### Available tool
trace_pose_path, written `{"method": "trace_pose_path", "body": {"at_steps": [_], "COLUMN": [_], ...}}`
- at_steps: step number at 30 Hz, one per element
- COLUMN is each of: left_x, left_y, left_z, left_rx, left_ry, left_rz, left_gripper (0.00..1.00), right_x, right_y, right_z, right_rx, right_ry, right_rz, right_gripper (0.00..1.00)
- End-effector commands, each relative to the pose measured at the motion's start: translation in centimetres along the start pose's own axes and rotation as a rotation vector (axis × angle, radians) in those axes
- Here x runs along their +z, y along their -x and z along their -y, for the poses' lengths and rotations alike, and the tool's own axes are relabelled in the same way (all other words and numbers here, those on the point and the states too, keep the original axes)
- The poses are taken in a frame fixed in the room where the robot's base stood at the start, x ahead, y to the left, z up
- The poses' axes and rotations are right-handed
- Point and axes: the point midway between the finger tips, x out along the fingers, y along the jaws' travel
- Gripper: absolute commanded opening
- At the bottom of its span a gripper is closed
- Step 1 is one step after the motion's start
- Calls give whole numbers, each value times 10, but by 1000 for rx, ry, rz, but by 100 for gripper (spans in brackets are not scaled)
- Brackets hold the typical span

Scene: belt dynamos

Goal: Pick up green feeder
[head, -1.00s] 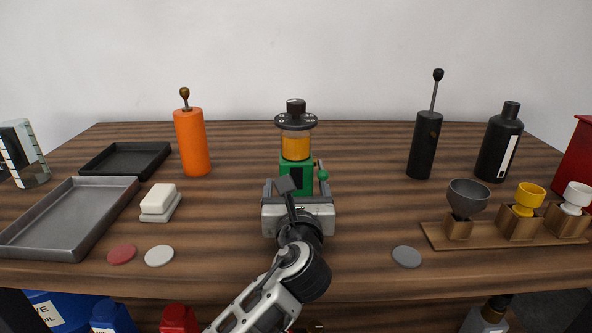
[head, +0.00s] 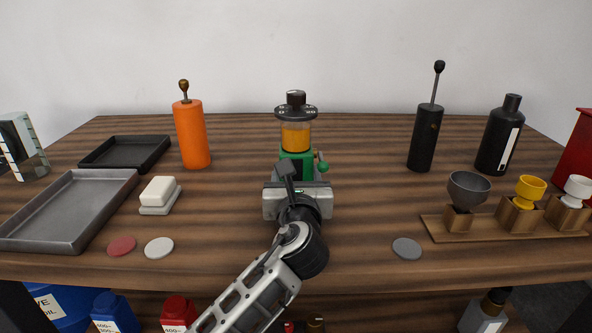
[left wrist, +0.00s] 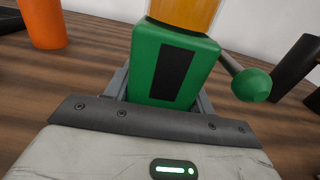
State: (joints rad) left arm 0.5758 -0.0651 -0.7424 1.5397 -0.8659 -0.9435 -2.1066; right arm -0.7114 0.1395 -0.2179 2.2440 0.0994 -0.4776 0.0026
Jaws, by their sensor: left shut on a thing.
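The green feeder (head: 297,165) stands upright in the middle of the table, with an orange-filled clear hopper and a black top. Its green body (left wrist: 172,65) fills the upper middle of the left wrist view, with a black front panel and a green knob on the right. My left gripper (head: 297,184) is in front of the feeder, its fingers on both sides of the green body and shut on it. The gripper's housing hides the feeder's lower part and base, so I cannot tell whether it touches the table. My right gripper is not in view.
An orange grinder (head: 191,134) stands to the left and a black grinder (head: 424,137) to the right. A grey tray (head: 70,212) lies at left. A wooden stand (head: 490,231) with funnels and cups is at right. Table around the feeder is clear.

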Motion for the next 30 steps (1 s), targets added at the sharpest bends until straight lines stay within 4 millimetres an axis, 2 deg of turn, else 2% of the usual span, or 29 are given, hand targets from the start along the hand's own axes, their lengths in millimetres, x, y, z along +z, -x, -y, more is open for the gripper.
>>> {"method": "trace_pose_path", "body": {"at_steps": [9,17,24,30], "left_x": [42,98,118,128], "left_y": [3,52,106,131], "left_z": [1,-1,-3,-4], "left_rx": [-3,-4,-3,-2], "left_ry": [4,7,4,3], "left_rz": [13,13,10,9], "left_gripper": [8,8,8,8], "right_x": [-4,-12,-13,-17], "right_y": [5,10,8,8], "right_z": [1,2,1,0], "right_rx": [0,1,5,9], "right_ry": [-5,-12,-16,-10], "right_rz": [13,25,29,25], "right_gripper": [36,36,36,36]}}
